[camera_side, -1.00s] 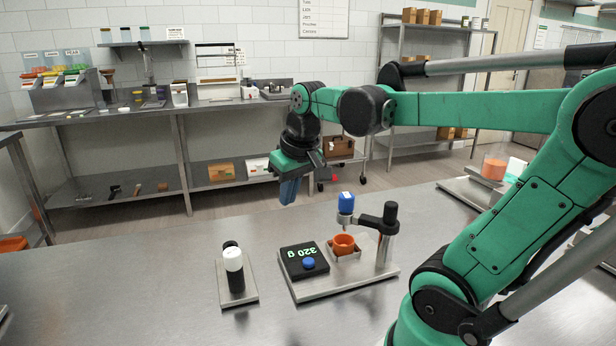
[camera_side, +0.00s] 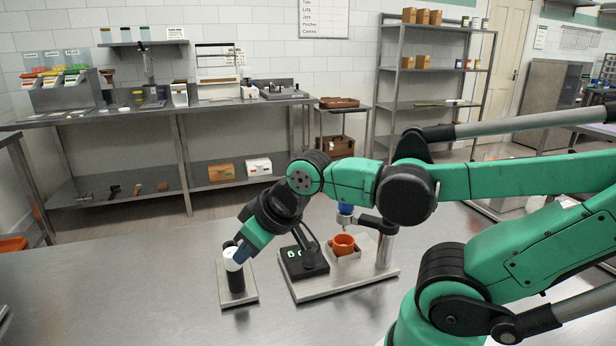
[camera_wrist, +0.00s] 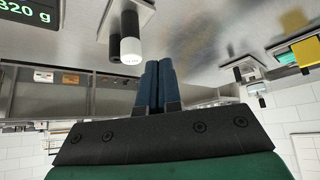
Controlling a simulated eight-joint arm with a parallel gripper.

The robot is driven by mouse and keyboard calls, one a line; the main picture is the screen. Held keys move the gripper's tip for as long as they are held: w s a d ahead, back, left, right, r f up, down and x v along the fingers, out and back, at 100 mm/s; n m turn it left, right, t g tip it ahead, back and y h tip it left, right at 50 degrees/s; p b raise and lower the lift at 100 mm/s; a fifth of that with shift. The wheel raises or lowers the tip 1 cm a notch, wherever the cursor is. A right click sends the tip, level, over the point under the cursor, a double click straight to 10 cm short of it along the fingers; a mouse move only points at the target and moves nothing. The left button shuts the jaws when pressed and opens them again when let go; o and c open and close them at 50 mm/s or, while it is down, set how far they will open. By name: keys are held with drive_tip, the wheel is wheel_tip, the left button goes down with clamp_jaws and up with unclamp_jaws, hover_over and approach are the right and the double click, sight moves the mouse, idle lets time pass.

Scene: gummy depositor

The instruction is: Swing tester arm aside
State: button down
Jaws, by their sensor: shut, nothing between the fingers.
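The tester stands on a steel plate (camera_side: 335,287) on the table. Its black swing arm (camera_side: 370,222) reaches left from a metal post (camera_side: 386,250) and carries a blue head (camera_side: 346,212) above an orange cup (camera_side: 343,243). My arm partly hides the swing arm and blue head. My gripper (camera_side: 242,254) is shut and empty, left of the tester, by the white top (camera_side: 232,262) of a black upright cylinder. In the wrist view my shut blue fingers (camera_wrist: 155,80) lie beside that white top (camera_wrist: 131,49); I cannot tell whether they touch.
The black cylinder (camera_side: 237,283) stands on its own small plate (camera_side: 251,291). A black display box (camera_side: 300,262), partly covered by my gripper, sits between it and the cup. The table front left (camera_side: 110,290) is clear. A back bench (camera_side: 150,113) and shelving (camera_side: 430,70) stand behind.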

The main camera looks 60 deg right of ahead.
idle(0.4)
drive_tip(key=c, duration=1.1)
unclamp_jaws()
drive_tip(key=shift+d, duration=0.15)
drive_tip(key=o, duration=0.6)
drive_tip(key=d+m, duration=0.2)
drive_tip(key=d+m+g+h, duration=0.1)
drive_tip(key=shift+s+d+r, duration=0.15)
drive_tip(key=shift+d+r, duration=0.1)
drive_tip(key=shift+d, duration=0.15)
drive_tip(key=shift+c, duration=0.2)
drive_tip(key=s+d+r+m+g, duration=0.1)
drive_tip(key=s+d+m+g, duration=0.1)
drive_tip(key=s+d+m, duration=0.3)
drive_tip(key=s+d+r+m+g, duration=0.1)
drive_tip(key=s+d+m+g, duration=0.1)
drive_tip(key=s+d+m, duration=0.3)
drive_tip(key=s+d+r+m+g+y, duration=0.1)
drive_tip(key=s+d+m+g, duration=0.1)
drive_tip(key=s+d+m, duration=0.3)
drive_tip(key=shift+d+r+m, duration=0.1)
drive_tip(key=shift+d+m, duration=0.9)
drive_tip(key=shift+m, duration=0.45)
drive_tip(key=shift+d+r+m, duration=0.1)
drive_tip(key=shift+d+m, duration=0.85)
drive_tip(key=shift+m, duration=0.5)
drive_tip(key=shift+s+f, duration=0.1)
drive_tip(key=shift+f, duration=2.65)
